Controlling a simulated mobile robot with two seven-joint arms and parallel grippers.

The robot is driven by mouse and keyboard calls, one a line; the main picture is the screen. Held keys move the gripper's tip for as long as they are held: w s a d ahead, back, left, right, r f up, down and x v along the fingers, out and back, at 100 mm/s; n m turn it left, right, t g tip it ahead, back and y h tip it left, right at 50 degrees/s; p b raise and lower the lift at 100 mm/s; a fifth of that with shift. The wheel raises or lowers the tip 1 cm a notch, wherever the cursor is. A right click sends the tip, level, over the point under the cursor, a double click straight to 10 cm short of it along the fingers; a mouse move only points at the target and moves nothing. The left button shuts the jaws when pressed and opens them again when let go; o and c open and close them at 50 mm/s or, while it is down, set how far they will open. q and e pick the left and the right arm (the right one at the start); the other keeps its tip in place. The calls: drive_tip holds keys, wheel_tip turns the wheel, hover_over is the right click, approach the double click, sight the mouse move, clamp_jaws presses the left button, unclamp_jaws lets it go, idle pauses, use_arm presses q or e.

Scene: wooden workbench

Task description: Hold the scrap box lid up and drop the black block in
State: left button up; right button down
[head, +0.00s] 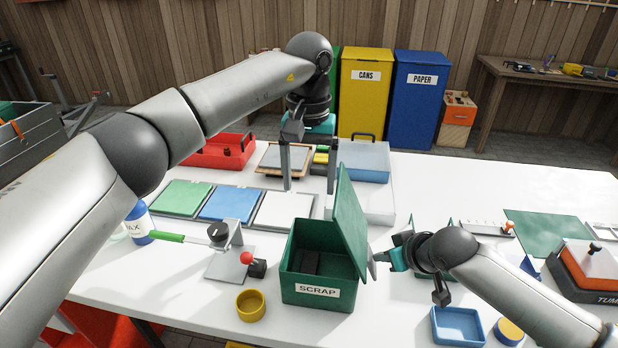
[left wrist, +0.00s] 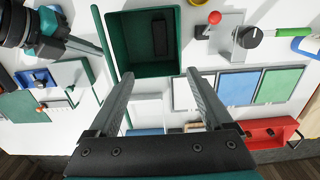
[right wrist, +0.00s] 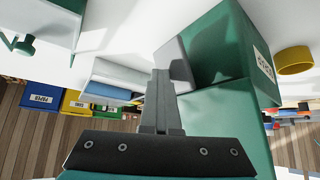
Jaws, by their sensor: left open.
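The green scrap box (head: 300,285) stands on the white bench with its lid (head: 349,222) raised, tilted up along its right side. The black block (head: 306,262) lies inside the box; it also shows in the left wrist view (left wrist: 159,36). My left gripper (head: 308,186) is open and empty, above the bench beyond the box. My right gripper (head: 376,264) is beside the outer face of the lid, low down. In the right wrist view its fingers (right wrist: 165,90) are together, at a grey flat piece beside the green box. I cannot tell whether they touch the lid.
A yellow ring-shaped cup (head: 250,305) and a stand with a red knob (head: 232,255) are left of the box. Green, blue and white panels (head: 228,203) lie behind. A blue tray (head: 458,326) is at front right. A red toolbox (head: 218,152) is farther back.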

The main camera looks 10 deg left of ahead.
wheel_tip(320, 180, up, 7)
drive_tip(key=p, duration=0.7)
drive_tip(key=shift+p, duration=0.4)
drive_tip(key=shift+a+r, duration=0.1)
